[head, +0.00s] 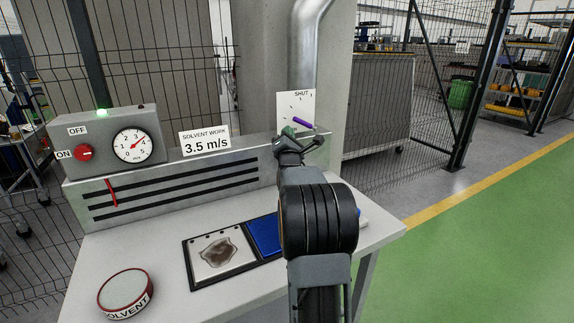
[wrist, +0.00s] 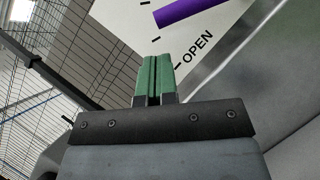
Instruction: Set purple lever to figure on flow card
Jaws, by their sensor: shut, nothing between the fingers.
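The purple lever (head: 302,122) sits on a white dial plate (head: 285,98) fixed to the silver duct; SHUT is printed at its top. In the wrist view the lever (wrist: 195,10) shows at the top, with OPEN printed on the plate (wrist: 225,22) below it. My gripper (head: 291,130) is shut and empty, its green fingers (wrist: 154,75) just below the lever, apart from it in the wrist view. The flow card (head: 205,141) reads SOLVENT WORK 3.5 m/s. The gauge (head: 134,145) is marked 0 to 5 m/s; its red needle points up and right, near 3 to 4.
A grey control box carries a red knob (head: 84,153) with OFF and ON labels and a lit green lamp (head: 102,112). A slotted extraction hood (head: 180,178) backs the bench. A solvent tin (head: 126,293), a tray with a stained plate (head: 222,252) and a blue pad (head: 264,234) lie on the bench.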

